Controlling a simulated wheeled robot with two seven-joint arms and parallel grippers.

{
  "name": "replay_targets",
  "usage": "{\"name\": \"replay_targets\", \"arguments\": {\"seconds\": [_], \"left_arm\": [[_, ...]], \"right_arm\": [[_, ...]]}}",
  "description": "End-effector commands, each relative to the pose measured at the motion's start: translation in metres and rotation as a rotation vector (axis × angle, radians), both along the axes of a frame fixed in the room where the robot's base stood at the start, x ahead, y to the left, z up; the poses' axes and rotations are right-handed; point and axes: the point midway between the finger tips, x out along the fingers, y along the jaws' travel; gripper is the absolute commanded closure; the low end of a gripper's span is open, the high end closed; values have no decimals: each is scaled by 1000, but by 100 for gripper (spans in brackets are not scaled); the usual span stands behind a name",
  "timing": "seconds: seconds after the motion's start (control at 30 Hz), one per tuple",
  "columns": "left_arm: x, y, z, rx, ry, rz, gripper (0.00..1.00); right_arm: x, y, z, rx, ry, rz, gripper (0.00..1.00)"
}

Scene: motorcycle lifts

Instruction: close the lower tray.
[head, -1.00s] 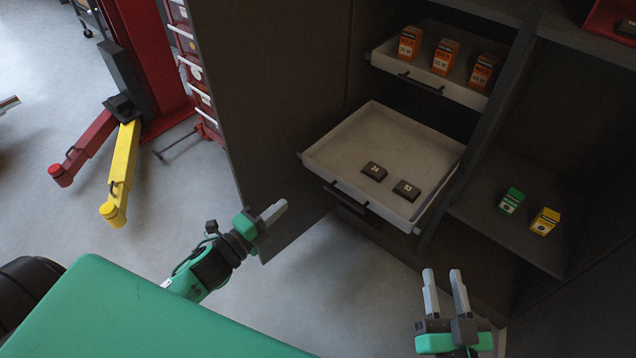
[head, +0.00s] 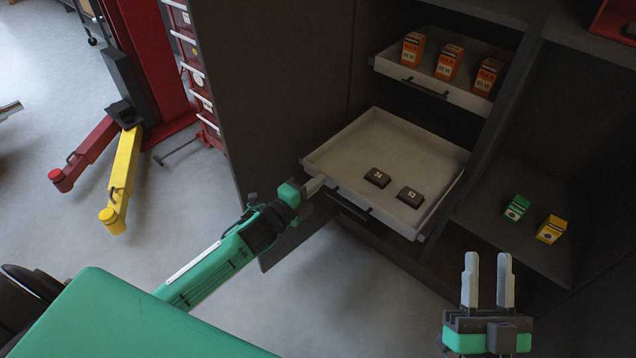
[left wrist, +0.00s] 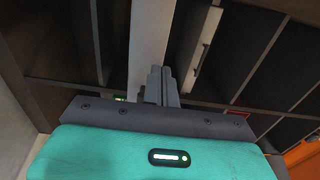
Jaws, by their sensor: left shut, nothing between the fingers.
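The lower tray (head: 345,152) is a light grey pull-out tray, drawn out from the dark cabinet. Two small black blocks, marked 24 (head: 377,178) and 52 (head: 410,197), lie in it. Its dark handle (head: 348,203) runs along the front. My left gripper (head: 319,184) is shut and empty, at the left part of the tray's front, left of the handle. I cannot tell whether it touches. In the left wrist view its closed fingers (left wrist: 160,84) point at a pale strip, probably the tray. My right gripper (head: 487,258) is open and empty, right of the tray and nearer me.
An upper tray (head: 455,95) with orange boxes (head: 448,62) is also partly out. A green box (head: 517,208) and a yellow box (head: 551,229) stand on the right shelf (head: 500,225). A dark door panel (head: 270,100) stands left of the trays.

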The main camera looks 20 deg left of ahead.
Motion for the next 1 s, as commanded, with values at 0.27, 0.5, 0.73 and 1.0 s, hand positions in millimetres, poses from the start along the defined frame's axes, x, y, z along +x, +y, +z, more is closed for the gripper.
{"name": "replay_targets", "arguments": {"seconds": [0.27,0.5,0.73,1.0], "left_arm": [[8,-3,0,0,0,0,100],[8,-3,0,-1,0,0,100],[18,-6,1,-1,-2,0,100],[65,-23,3,0,-3,1,100]], "right_arm": [[-2,-3,8,10,-44,-6,64],[-2,-3,8,10,-44,-6,64],[-1,-2,7,7,-33,-4,64],[1,2,-4,-7,34,4,64]]}}
